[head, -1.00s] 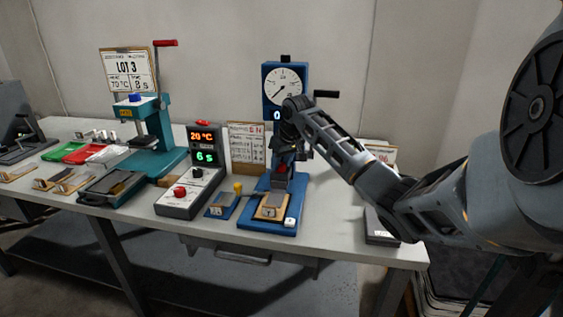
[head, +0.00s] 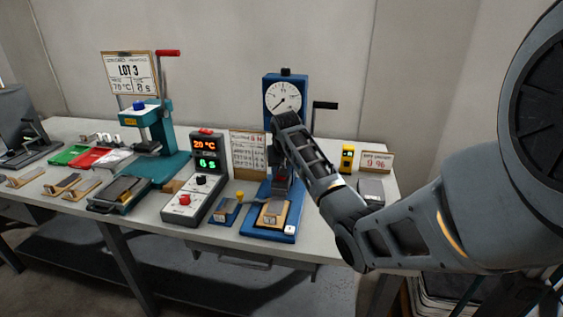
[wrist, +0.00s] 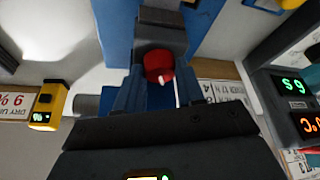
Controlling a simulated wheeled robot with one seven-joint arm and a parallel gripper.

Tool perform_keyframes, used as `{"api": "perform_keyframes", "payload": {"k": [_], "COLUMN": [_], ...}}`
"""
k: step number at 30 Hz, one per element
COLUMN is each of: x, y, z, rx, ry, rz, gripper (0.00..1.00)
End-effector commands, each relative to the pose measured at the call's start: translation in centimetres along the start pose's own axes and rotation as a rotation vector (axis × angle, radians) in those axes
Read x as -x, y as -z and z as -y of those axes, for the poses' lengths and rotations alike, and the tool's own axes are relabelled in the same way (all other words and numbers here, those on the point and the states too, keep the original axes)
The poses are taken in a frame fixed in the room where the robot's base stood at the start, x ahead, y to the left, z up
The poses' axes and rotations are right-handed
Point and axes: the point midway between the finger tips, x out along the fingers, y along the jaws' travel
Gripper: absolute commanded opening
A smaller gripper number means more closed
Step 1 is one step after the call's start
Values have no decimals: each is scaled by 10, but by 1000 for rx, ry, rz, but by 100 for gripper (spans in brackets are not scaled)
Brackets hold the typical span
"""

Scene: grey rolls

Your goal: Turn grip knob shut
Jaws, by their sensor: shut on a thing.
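The red grip knob (wrist: 157,64) sits below a dark clamp block on the blue test stand (wrist: 205,30). A small white mark shows on its lower edge in the wrist view. My gripper (wrist: 160,84) is shut on the knob, with one finger on each side of it. In the head view the stand (head: 295,203) carries a round white dial (head: 284,97) with a black needle. My gripper is at the stand's middle, and my arm partly hides the column and the knob.
A black crank handle (head: 325,105) juts right from the stand. A yellow device (head: 347,158), a 9 % card (head: 376,162) and a grey box (head: 371,191) stand to the right. A controller (head: 193,197) and teal press (head: 172,163) stand left.

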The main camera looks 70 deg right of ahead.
Motion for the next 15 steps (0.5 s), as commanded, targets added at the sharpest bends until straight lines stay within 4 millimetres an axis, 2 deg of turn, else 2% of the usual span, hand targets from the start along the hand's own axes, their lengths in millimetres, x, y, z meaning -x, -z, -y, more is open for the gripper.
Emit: {"api": "perform_keyframes", "payload": {"k": [15], "x": [-1], "y": [0], "z": [5], "rx": [-452], "ry": [-188], "rz": [2], "gripper": [7]}}
